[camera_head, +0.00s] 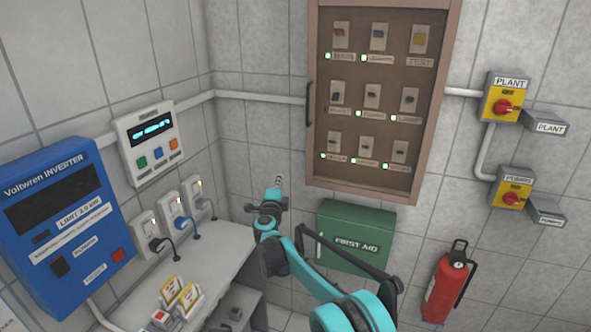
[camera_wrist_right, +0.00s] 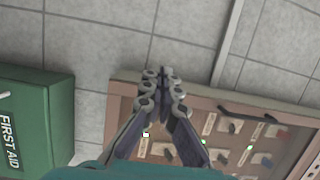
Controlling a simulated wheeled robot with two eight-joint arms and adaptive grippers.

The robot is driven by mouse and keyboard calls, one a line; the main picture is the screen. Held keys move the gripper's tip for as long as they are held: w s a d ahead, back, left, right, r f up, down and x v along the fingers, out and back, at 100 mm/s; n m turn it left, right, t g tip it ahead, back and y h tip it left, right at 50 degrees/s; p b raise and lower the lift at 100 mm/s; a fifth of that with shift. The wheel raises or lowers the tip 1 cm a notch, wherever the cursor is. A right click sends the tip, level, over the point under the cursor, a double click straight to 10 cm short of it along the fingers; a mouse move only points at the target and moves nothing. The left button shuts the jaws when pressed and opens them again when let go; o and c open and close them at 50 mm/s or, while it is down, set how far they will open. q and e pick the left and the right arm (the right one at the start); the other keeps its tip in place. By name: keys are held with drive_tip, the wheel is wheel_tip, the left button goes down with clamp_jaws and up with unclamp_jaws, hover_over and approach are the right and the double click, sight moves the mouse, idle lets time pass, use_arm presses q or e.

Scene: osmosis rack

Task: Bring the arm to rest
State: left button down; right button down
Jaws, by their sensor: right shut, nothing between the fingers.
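My right arm is teal and comes in from the bottom of the head view. Its gripper (camera_head: 279,182) points up in front of the tiled wall, left of the wooden switch cabinet and above the desk's right end. In the right wrist view the fingers of this gripper (camera_wrist_right: 166,74) meet at their tips, with nothing between them. My left gripper is in neither view.
A switch cabinet (camera_head: 313,150) hangs on the wall. A green first aid box (camera_head: 354,220) sits below it, partly behind my arm. A blue inverter (camera_head: 65,215) and plugged sockets (camera_head: 177,208) are left. A fire extinguisher (camera_head: 445,290) and yellow isolators (camera_head: 504,97) are right.

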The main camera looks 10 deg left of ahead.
drive_tip(key=s+d+r+n+y+b, duration=0.1)
drive_tip(key=s+d+r+n+y, duration=0.4)
drive_tip(key=r, duration=0.5)
drive_tip(key=s+d+n+g+y+b, duration=0.1)
drive_tip(key=s+d+n+g, duration=0.2)
drive_tip(key=s+d+n, duration=0.6)
drive_tip(key=s+d+f+n+g+h, duration=0.1)
drive_tip(key=s+d+f, duration=0.5)
drive_tip(key=s, duration=0.6)
drive_tip(key=s+d+f+n+g+h+b, duration=0.1)
drive_tip(key=s+d+f+g+h, duration=0.2)
drive_tip(key=s+d+f, duration=0.4)
drive_tip(key=s+d+f+n+g+h+b, duration=0.1)
drive_tip(key=s+d+f+g+h, duration=0.1)
drive_tip(key=s+d+f+g, duration=0.2)
drive_tip(key=s+d+f, duration=0.1)
drive_tip(key=s+f, duration=0.3)
drive_tip(key=s, duration=0.3)
drive_tip(key=s+d+f, duration=0.2)
drive_tip(key=s+f, duration=0.1)
drive_tip(key=s, duration=0.3)
drive_tip(key=shift+s+d+f+n, duration=0.25)
drive_tip(key=shift+s+f+n, duration=0.05)
drive_tip(key=shift+s+f, duration=0.1)
